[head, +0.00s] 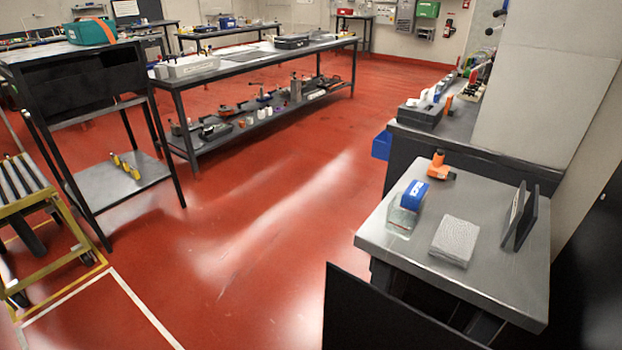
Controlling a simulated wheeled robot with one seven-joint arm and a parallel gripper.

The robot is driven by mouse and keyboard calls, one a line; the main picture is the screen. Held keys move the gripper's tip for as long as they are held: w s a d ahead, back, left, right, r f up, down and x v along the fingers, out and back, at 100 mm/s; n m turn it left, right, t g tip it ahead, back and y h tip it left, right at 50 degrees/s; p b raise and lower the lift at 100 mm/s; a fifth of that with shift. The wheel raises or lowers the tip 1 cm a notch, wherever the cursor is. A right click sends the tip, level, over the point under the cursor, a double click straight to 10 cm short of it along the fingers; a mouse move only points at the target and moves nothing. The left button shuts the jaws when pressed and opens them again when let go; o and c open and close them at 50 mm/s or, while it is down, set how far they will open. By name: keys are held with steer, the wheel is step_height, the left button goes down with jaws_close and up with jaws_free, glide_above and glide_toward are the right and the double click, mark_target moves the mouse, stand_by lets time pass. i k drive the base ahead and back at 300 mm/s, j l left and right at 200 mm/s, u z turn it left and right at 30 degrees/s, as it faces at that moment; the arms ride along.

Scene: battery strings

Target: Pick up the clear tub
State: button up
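A clear tub (400,219) stands on the small grey table at the right, near its left edge. It looks see-through with a pale greenish tint. A blue item with white lettering (413,194) shows at its top; I cannot tell whether it is a lid, a label or a separate thing. My gripper is not in view, and nothing is seen touching the tub.
The small table (480,287) also holds a grey square block (455,241), an orange item (440,167) and upright dark plates (521,217). A black panel (385,318) rises before its front left. Open red floor (250,240) lies to the left.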

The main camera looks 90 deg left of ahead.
mark_target(404, 212)
steer(key=u, duration=1.65)
steer(key=l+u, duration=0.15)
steer(key=l, duration=0.2)
steer(key=i, duration=0.05)
